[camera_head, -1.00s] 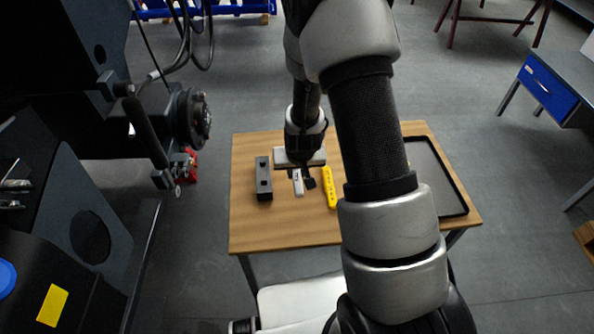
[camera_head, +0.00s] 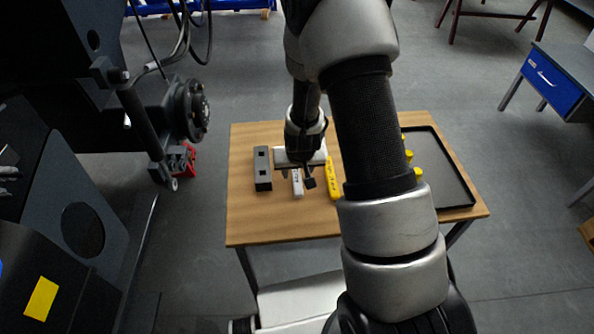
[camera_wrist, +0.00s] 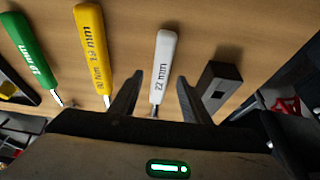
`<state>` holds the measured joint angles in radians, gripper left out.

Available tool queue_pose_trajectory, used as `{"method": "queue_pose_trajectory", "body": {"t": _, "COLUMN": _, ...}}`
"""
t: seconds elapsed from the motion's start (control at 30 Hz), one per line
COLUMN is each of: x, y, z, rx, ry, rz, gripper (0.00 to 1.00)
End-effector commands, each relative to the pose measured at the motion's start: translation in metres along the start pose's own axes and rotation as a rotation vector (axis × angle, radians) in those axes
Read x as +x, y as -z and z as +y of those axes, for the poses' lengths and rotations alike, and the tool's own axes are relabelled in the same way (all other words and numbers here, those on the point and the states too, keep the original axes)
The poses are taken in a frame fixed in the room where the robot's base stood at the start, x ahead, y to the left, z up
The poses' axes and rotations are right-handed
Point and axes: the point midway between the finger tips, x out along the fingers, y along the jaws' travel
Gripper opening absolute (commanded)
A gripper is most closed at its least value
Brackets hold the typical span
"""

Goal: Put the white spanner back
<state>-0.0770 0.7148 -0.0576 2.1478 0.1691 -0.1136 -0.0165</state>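The white spanner (camera_wrist: 163,65), marked 22 mm, shows its handle between and beyond my gripper's fingers in the wrist view. In the head view its white handle (camera_head: 298,185) shows at the wooden table, just below my gripper. My gripper (camera_wrist: 160,90) is open, with one finger on each side of the spanner's line and clear gaps to both. In the head view my gripper (camera_head: 300,174) points down over the table. The spanner's far end is hidden by my gripper body in the wrist view.
A yellow spanner (camera_wrist: 94,50) and a green one (camera_wrist: 30,55) lie left of the white one in the wrist view. A dark block with square holes (camera_head: 262,168) stands nearby. A black tray (camera_head: 455,180) lies at the table's right, with small yellow things (camera_head: 418,173) near my arm.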

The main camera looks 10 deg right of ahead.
Motion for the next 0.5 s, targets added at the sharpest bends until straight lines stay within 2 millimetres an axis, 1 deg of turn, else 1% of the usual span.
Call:
{"method": "queue_pose_trajectory", "body": {"t": 0.2, "x": 0.0, "y": -0.001, "z": 0.0, "rx": 0.0, "ry": 0.0, "rz": -0.002, "gripper": 0.42}}
{"method": "queue_pose_trajectory", "body": {"t": 0.3, "x": -0.003, "y": 0.0, "z": 0.0, "rx": 0.0, "ry": 0.0, "rz": -0.001, "gripper": 0.42}}
{"method": "queue_pose_trajectory", "body": {"t": 0.37, "x": -0.009, "y": 0.0, "z": 0.0, "rx": 0.0, "ry": 0.0, "rz": 0.0, "gripper": 0.42}}
{"method": "queue_pose_trajectory", "body": {"t": 0.47, "x": -0.025, "y": 0.001, "z": 0.0, "rx": 0.0, "ry": 0.001, "rz": 0.002, "gripper": 0.42}}
{"method": "queue_pose_trajectory", "body": {"t": 0.5, "x": -0.034, "y": 0.001, "z": -0.001, "rx": 0.0, "ry": 0.001, "rz": 0.002, "gripper": 0.42}}
